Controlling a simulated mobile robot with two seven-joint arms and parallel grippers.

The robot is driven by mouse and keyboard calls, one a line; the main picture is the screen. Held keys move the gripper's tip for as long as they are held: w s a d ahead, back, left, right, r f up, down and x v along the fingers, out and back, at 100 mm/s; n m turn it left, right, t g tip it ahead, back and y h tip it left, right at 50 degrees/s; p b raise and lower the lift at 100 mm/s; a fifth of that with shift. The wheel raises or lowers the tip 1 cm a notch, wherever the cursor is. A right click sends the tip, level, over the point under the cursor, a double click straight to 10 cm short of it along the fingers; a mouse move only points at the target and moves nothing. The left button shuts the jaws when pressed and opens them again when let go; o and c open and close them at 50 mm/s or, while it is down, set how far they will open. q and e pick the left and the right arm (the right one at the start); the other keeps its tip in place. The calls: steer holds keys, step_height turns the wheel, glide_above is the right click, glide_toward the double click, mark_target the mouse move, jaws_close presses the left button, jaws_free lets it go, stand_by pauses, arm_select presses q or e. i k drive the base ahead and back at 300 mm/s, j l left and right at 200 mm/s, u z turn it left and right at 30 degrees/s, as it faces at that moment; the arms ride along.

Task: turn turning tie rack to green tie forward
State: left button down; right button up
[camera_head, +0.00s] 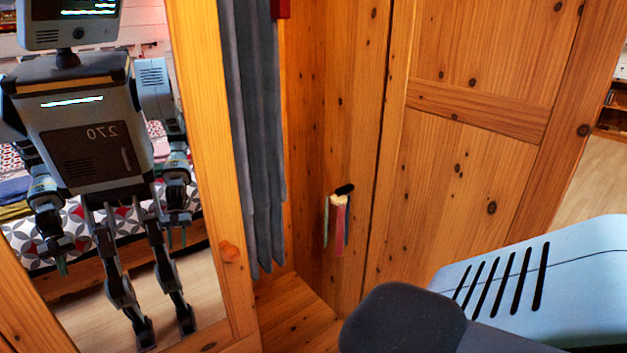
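The turning tie rack (342,191) is a small fixture with a black end, mounted low on the wooden panel inside the open wardrobe. A green tie (326,222) hangs at its left. A pinkish-red tie (340,230) hangs at its middle, and a dark tie (347,232) shows partly behind that one on the right. The rack is small in the picture, so its exact facing is hard to tell. Neither gripper shows directly; my arm's pale blue link and dark joint fill the lower right, apart from the rack in the picture. The mirror reflects my body, with the hands too small to read.
A mirrored wardrobe door (205,180) with a round wooden knob (230,252) stands open at the left. Grey-blue clothing (255,140) hangs between it and the rack. A closed wooden panel door (470,150) stands to the right.

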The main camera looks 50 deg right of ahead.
mark_target(339, 202)
steer(key=z, duration=1.8)
